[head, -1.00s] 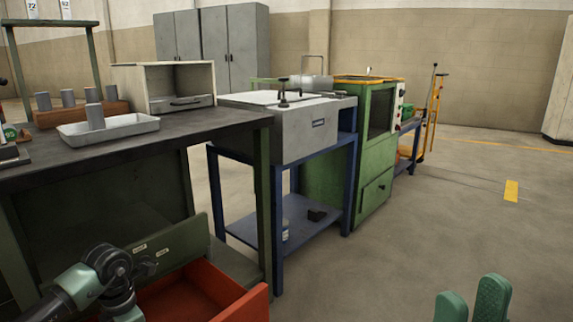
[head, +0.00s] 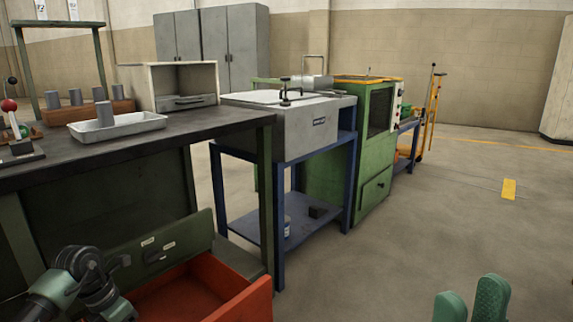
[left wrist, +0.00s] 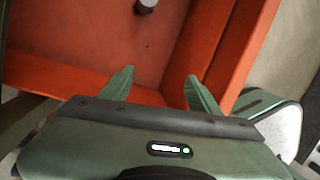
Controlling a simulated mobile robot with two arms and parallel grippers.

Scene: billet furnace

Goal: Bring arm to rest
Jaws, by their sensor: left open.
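My left arm comes in at the lower left of the head view, beside a pulled-out red-orange drawer (head: 243,303). The left gripper itself does not show clearly there. In the left wrist view my left gripper (left wrist: 158,78) has its two green fingers apart with nothing between them. It points into the orange drawer (left wrist: 75,45), where a small grey cylinder (left wrist: 146,6) shows at the top edge, apart from the fingers. My right gripper (head: 471,300) shows at the bottom right of the head view, its two green fingers apart and empty.
A dark-topped bench (head: 200,132) stands above the drawer, bearing a white tray (head: 75,131), grey cylinders and an open-fronted box (head: 150,77). A grey unit on a blue stand (head: 305,130) and a green cabinet (head: 350,165) stand beyond. The floor at right is clear.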

